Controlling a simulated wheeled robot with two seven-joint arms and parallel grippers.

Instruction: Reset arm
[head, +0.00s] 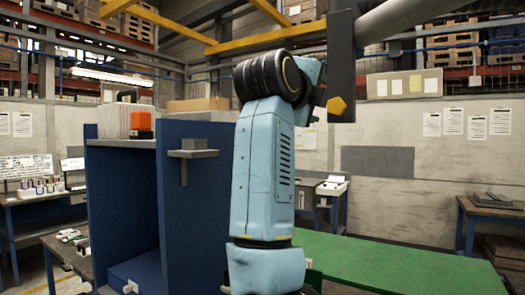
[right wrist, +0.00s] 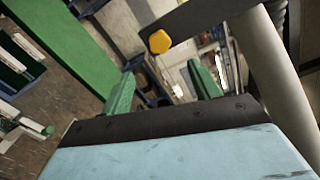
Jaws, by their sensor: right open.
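The microscope arm shows at the top right of the head view as a dark grey upright bar (head: 342,60) joined to a thick grey tube (head: 425,15). A yellow knob (head: 337,105) sits at the bar's lower end. In the right wrist view the dark bar (right wrist: 205,20), the knob (right wrist: 159,41) and the tube (right wrist: 270,70) appear beyond my right gripper (right wrist: 160,70). Its two green fingers are apart, with nothing visible between them. The knob appears just above the gap; I cannot tell the distance. My light blue arm hides the gripper in the head view. My left gripper is out of view.
A blue cabinet (head: 200,225) with an orange box (head: 141,121) on top stands left of my arm. A green surface (head: 385,265) spreads at the lower right, largely clear. A workbench (head: 490,210) stands at the far right.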

